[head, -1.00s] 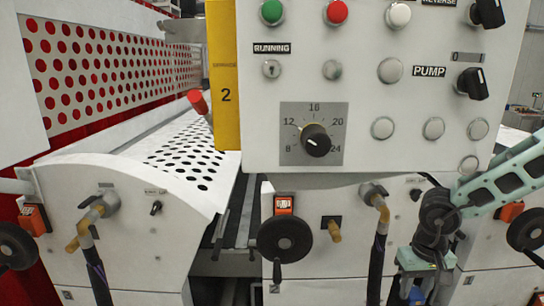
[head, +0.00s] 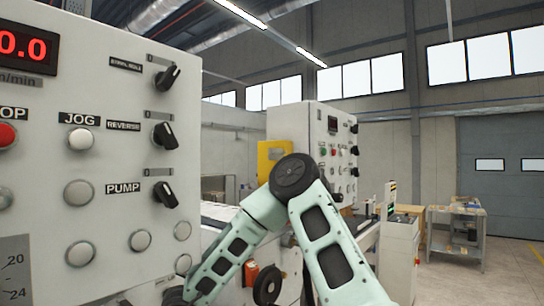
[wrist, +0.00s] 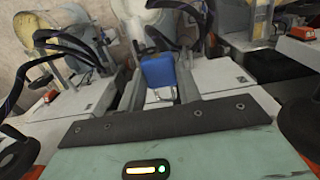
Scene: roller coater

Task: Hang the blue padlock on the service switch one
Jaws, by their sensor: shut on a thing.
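The blue padlock (wrist: 158,72) shows in the wrist view, just beyond the dark edge of my gripper's body. My gripper (wrist: 160,58) is shut on it; its fingertips are hard to make out. A thin, pale loop at the padlock's near side looks like its shackle. In the head view my arm covers the lower middle, and neither gripper nor padlock can be seen. A yellow panel (head: 267,158) stands at the left side of the far control cabinet. Its label is too small to read, so I cannot tell whether it is service switch one.
The near control cabinet (head: 100,215), with knobs and buttons, fills the left of the head view. The far cabinet (head: 300,125) stands behind my arm. A small table (head: 456,212) stands at the right. Open floor (head: 505,265) lies at the lower right. Machine housings fill the wrist view.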

